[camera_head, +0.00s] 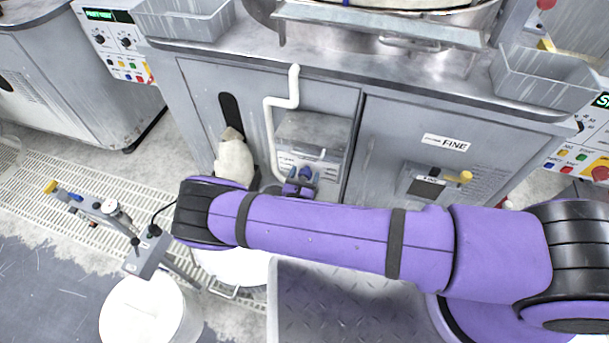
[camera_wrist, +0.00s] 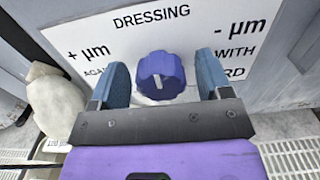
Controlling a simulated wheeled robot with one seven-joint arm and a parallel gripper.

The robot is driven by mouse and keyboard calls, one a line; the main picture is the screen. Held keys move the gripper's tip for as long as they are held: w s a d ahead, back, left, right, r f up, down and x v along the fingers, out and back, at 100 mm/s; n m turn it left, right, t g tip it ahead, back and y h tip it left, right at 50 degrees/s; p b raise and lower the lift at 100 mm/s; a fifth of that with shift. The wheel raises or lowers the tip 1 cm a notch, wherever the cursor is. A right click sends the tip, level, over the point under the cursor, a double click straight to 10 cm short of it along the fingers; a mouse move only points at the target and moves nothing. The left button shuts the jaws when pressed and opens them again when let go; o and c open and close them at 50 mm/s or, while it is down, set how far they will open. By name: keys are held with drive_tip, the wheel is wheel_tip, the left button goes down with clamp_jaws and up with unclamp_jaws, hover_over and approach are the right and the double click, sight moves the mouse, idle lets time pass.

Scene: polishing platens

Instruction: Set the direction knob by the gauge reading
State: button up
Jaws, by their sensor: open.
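The direction knob (camera_wrist: 161,74) is purple-blue and ribbed, with a short white mark standing nearly upright on its face. It sits on a white plate (camera_wrist: 262,62) reading "DRESSING", with "+ µm" at left and "- µm" at right. In the wrist view my gripper (camera_wrist: 162,66) is open, with one blue finger on each side of the knob and visible gaps between. In the head view the plate is on a grey box (camera_head: 312,135) on the cabinet front, partly hidden by my arm. A dial gauge (camera_head: 110,207) is on a fixture at left; its reading is too small to tell.
A white pipe (camera_head: 270,125) runs beside the box. A pale cloth-like bundle (camera_head: 234,158) hangs to its left. A panel marked "FINE" (camera_head: 446,142) with a yellow-tipped lever (camera_head: 463,178) is at right. White buckets (camera_head: 145,312) stand below at left.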

drive_tip(key=shift+c, duration=0.2)
drive_tip(key=c, duration=0.9)
drive_tip(key=shift+n, duration=0.3)
drive_tip(key=n, duration=0.4)
drive_tip(key=shift+a, duration=0.1)
drive_tip(key=shift+n, duration=2.1)
drive_tip(key=o, duration=0.9)
